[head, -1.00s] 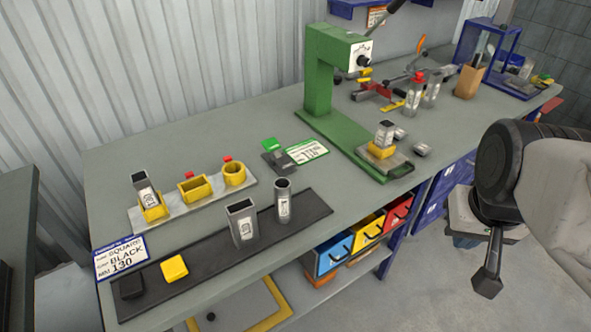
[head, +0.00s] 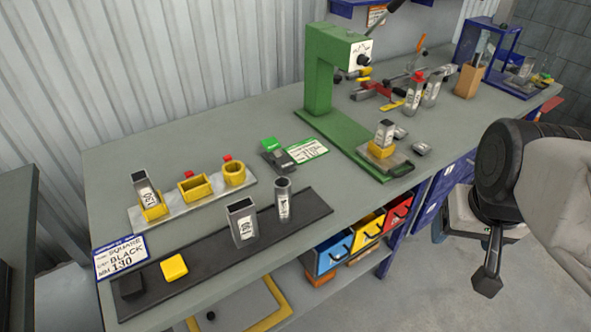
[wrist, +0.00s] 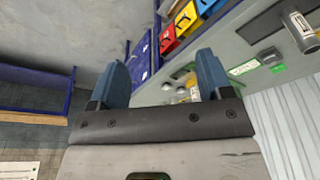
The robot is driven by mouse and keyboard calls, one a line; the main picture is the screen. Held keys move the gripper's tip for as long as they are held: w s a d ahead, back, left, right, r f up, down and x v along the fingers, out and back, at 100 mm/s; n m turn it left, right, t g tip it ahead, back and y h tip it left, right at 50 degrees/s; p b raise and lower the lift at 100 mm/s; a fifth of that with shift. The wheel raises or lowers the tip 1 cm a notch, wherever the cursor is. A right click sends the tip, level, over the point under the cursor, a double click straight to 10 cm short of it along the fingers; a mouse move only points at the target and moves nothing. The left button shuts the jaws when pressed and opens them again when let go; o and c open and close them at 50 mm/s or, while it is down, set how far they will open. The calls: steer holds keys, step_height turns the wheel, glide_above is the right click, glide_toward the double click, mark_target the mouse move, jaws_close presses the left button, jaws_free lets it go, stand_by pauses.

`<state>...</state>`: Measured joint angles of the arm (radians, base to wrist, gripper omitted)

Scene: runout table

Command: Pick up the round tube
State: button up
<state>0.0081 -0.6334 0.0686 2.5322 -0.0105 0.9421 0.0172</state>
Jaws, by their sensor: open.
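The round tube (head: 283,200) is a grey open-topped cylinder with a white label. It stands upright on a black mat (head: 222,258) on the workbench, to the right of a grey square tube (head: 242,222). My gripper is far to the right of it, beyond the bench's front edge. In the wrist view my gripper (wrist: 163,78) shows two blue fingers spread apart with nothing between them. A grey labelled tube (wrist: 300,32) shows at the upper right of that view, well away from the fingers; it looks like the round one.
A yellow block (head: 174,267) and a black block (head: 131,286) lie on the mat. Behind is a tray (head: 208,201) with yellow holders, one holding a square tube. A card (head: 120,258) reads SQUARE, BLACK, 130. A green press (head: 322,80) stands right of the tubes.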

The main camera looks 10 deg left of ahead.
steer(key=w+a+f+n+t, duration=0.2)
steer(key=w+a+f+t, duration=0.15)
steer(key=w, duration=0.45)
steer(key=n+t+y, duration=0.3)
steer(key=n+y, duration=0.5)
steer(key=y, duration=0.2)
glide_toward(287, 198)
steer(key=x, duration=0.4)
steer(key=shift+w+a+f, duration=0.15)
steer(key=shift+w+f, duration=0.05)
steer(key=shift+w, duration=0.05)
steer(key=shift+x, duration=1.25)
